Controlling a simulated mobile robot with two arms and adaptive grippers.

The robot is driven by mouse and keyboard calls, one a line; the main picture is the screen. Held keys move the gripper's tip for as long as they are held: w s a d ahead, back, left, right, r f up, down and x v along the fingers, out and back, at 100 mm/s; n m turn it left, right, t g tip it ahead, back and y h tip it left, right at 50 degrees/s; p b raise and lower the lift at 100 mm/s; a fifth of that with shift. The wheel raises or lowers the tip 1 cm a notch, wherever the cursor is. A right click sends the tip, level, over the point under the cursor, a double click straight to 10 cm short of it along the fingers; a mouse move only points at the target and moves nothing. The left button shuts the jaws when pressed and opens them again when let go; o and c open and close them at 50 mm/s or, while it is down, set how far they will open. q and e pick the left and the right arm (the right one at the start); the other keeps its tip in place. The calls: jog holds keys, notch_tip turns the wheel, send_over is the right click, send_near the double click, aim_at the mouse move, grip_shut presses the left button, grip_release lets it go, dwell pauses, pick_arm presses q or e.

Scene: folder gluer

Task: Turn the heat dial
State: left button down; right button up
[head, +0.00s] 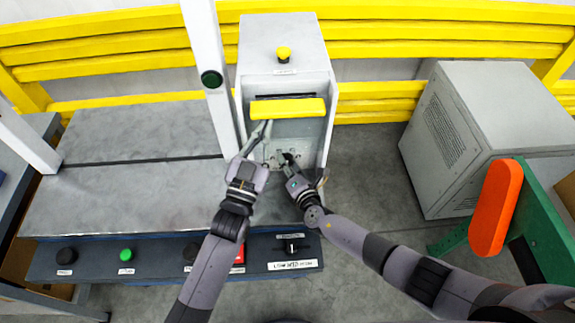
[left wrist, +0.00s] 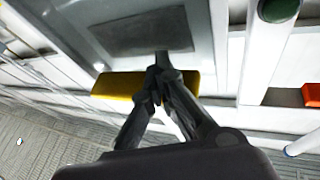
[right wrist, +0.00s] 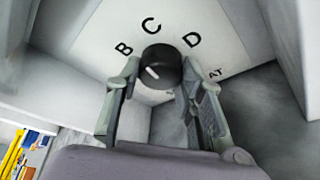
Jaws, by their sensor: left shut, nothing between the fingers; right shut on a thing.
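The heat dial (right wrist: 162,66) is a round black knob with a white pointer mark, on a pale plate with the letters B, C and D around it. Only "AT" shows of the word beside it. My right gripper (right wrist: 158,82) is shut on the dial, one finger on each side. In the head view my right gripper (head: 285,157) is inside the grey cabinet's recess. My left gripper (head: 267,124) is shut and empty at the yellow bar (head: 305,108) across the recess; it also shows in the left wrist view (left wrist: 159,70). I cannot tell whether it touches the bar.
The grey cabinet (head: 280,42) has side walls close around the recess. A metal table (head: 110,205) with a control strip is on the left. A grey vented box (head: 440,140) and an orange pad (head: 495,208) are on the right. Yellow rails (head: 430,48) run behind.

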jog(key=shift+d+f+m+t+y, duration=0.1)
jog(key=shift+m+t+y, duration=0.15)
jog(key=shift+m, duration=0.45)
jog(key=shift+d+f+m+t+y, duration=0.15)
jog(key=shift+m+y, duration=0.1)
jog(key=shift+m, duration=0.45)
jog(key=shift+a+r, duration=0.1)
jog(key=o, duration=1.1)
jog(key=shift+s, duration=0.1)
jog(key=v, duration=1.2)
